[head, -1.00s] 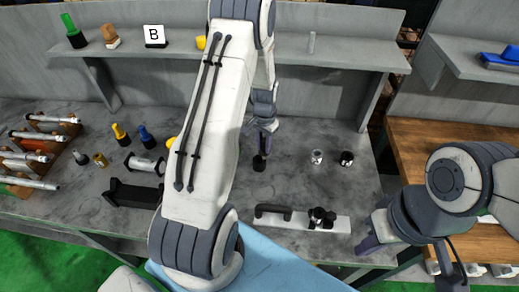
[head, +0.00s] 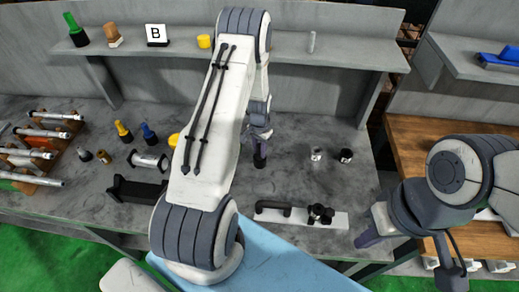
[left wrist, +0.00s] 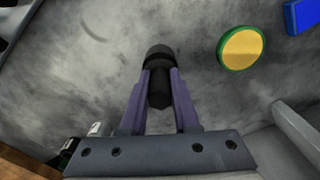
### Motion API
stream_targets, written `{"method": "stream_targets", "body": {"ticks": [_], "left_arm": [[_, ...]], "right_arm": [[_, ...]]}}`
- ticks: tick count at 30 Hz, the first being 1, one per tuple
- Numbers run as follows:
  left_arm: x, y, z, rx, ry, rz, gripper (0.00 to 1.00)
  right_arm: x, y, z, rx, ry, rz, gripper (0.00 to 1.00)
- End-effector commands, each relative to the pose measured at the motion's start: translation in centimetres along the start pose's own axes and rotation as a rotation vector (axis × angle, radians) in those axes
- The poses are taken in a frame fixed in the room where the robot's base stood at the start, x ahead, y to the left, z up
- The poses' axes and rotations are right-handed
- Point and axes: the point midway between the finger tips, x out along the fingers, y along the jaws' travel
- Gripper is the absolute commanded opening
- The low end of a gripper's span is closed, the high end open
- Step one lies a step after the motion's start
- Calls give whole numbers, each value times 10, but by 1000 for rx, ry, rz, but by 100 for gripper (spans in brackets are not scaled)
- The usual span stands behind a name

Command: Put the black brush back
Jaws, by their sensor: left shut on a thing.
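The black brush (head: 260,159) is in my left gripper (head: 260,136), over the middle of the grey bench. In the left wrist view the purple fingers of my left gripper (left wrist: 160,92) are shut on the black brush (left wrist: 158,60), one on each side. I cannot tell whether the brush touches the bench. My right gripper (head: 371,232) is low at the right, near the bench's front edge; its finger opening cannot be made out. A sign with the letter B (head: 156,35) stands on the shelf.
The shelf (head: 285,48) holds a green brush (head: 75,30), a tan brush (head: 114,35) and a yellow cup (head: 204,41). Yellow (head: 123,131) and blue (head: 148,134) brushes stand on the bench at left. A white plate with black fittings (head: 300,217) lies in front. Two small cylinders (head: 345,155) stand right.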

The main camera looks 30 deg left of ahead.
Motion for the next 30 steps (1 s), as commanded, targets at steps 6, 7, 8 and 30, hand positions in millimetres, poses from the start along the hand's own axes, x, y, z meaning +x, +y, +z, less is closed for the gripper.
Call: {"method": "stream_targets", "body": {"ticks": [6,7,8,30], "left_arm": [[6,0,0,0,1,0,41],[5,0,0,0,0,0,52],[5,0,0,0,0,0,59],[-55,-1,-2,0,7,-3,59]], "right_arm": [[5,0,0,1,0,0,0],[5,0,0,1,0,0,0],[5,0,0,1,0,0,0],[18,1,1,1,0,0,0]]}}
